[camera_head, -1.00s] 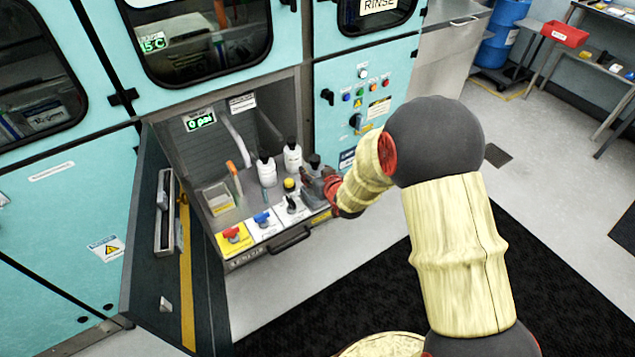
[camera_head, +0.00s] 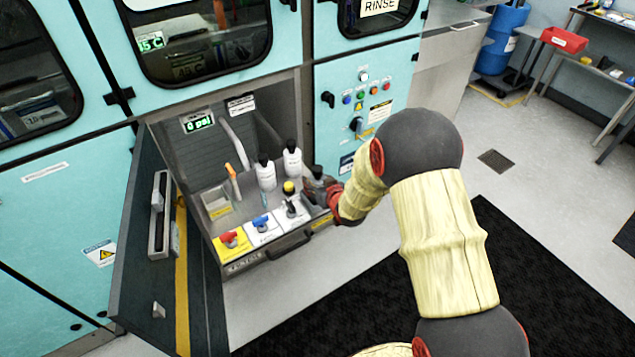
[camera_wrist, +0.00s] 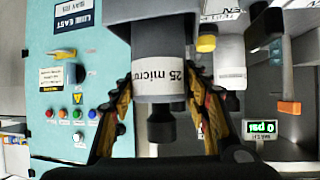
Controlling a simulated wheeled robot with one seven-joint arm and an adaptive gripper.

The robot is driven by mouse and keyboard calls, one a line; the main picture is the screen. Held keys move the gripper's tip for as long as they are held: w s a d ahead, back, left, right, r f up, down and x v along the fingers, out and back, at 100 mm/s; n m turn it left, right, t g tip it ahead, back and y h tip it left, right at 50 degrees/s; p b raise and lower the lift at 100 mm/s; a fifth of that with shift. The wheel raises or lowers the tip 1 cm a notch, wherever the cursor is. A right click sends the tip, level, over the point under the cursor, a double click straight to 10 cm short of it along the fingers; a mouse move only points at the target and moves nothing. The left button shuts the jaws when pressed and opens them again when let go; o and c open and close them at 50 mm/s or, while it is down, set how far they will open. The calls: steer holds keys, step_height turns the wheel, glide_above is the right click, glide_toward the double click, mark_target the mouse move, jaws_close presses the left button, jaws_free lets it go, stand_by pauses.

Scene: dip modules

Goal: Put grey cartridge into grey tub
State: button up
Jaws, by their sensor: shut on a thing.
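The grey cartridge (camera_wrist: 158,60) is between my gripper's fingers (camera_wrist: 160,122) in the wrist view. It is a grey cylinder with a white "25 micro…" label and a dark knob at one end. My gripper is shut on it. In the head view, my gripper (camera_head: 325,192) is at the right front of the open bay, and the cartridge's dark top (camera_head: 317,171) shows there, partly hidden by the gripper. A dark grey block (camera_wrist: 145,10) lies beyond the cartridge's far end in the wrist view. I cannot tell whether it is the grey tub, or whether they touch.
Two white bottles with black caps (camera_head: 266,175) stand in the bay, left of my gripper. Red, blue and black valve handles (camera_head: 229,239) line its front. An open dark door (camera_head: 165,265) stands at left. A button panel (camera_head: 365,100) is at right.

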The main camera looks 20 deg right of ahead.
steer(key=o, duration=1.4)
steer(key=shift+r, duration=0.2)
steer(key=p+v, duration=0.4)
steer(key=v, duration=0.8)
steer(key=s+d+r+m+g+h, duration=0.15)
steer(key=s+r, duration=0.25)
steer(key=r, duration=0.4)
steer(key=s+r+n+g+h, duration=0.1)
steer(key=s+r+g, duration=0.1)
steer(key=s+r, duration=0.5)
steer(key=s+a+r+g, duration=0.1)
steer(key=s+r, duration=0.2)
steer(key=s, duration=0.3)
steer(key=s+r+g, duration=0.1)
steer(key=s+r, duration=0.2)
steer(key=s, duration=0.4)
steer(key=s+a+r+m+g+y, duration=0.1)
steer(key=s+r, duration=0.2)
steer(key=s, duration=0.3)
steer(key=shift+s+a+r, duration=0.2)
steer(key=shift+a+r, duration=0.15)
steer(key=shift+r, duration=0.05)
